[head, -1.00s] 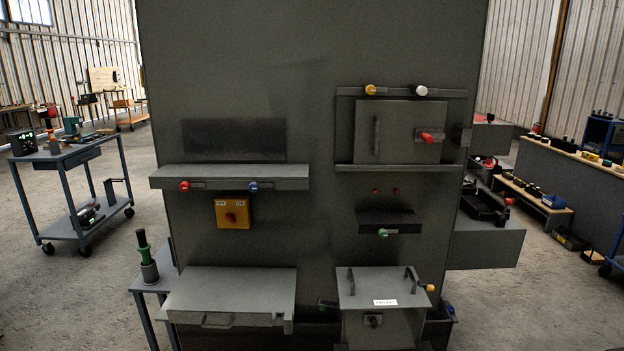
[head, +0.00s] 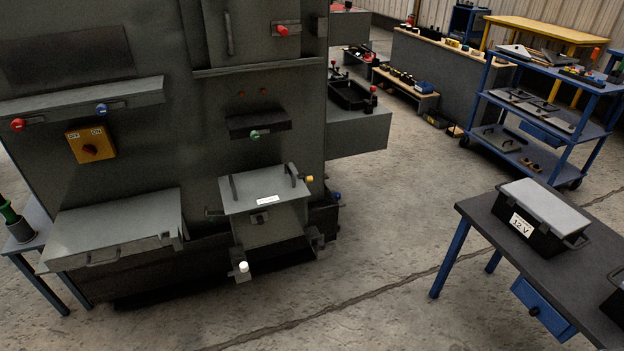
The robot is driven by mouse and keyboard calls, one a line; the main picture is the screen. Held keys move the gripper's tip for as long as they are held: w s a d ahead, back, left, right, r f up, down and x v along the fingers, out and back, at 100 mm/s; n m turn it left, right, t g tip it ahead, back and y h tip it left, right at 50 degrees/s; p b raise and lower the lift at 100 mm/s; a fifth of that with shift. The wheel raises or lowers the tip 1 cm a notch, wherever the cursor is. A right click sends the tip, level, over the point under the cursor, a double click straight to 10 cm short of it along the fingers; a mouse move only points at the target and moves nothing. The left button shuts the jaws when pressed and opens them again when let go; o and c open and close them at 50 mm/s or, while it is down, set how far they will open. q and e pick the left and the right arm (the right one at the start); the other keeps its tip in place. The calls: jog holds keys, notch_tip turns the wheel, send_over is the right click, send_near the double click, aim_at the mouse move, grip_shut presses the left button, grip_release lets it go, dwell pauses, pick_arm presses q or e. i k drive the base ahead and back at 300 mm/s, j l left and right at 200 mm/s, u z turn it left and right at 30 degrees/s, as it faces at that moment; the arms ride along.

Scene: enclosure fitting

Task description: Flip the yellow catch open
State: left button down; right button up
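A small yellow knob (head: 309,179) sits at the right side of the lower grey box (head: 262,189), near its lid. The box has two dark handles on top and a white label (head: 267,200) on its front edge; its lid looks shut. The upper cabinet door (head: 250,35) with a red knob (head: 281,30) is cut off by the top edge, so its top rail is out of view. I cannot tell which yellow knob is the catch meant. Neither of my grippers is in view.
A white knob (head: 243,267) stands low before the box. A grey lidded ledge (head: 115,225) is to its left, with an orange switch (head: 91,144) above. A dark table (head: 480,222) with a 12 V case (head: 541,222) stands right. The floor between is clear.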

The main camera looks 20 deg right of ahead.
aim_at(306, 178)
jog(key=l+u, duration=0.1)
jog(key=l, duration=0.65)
jog(key=l+u, duration=0.1)
jog(key=l, duration=0.65)
jog(key=k+l+u, duration=0.15)
jog(key=l, duration=0.6)
jog(key=l+u, duration=0.1)
jog(key=l, duration=0.65)
jog(key=k+j, duration=0.15)
jog(key=j, duration=0.15)
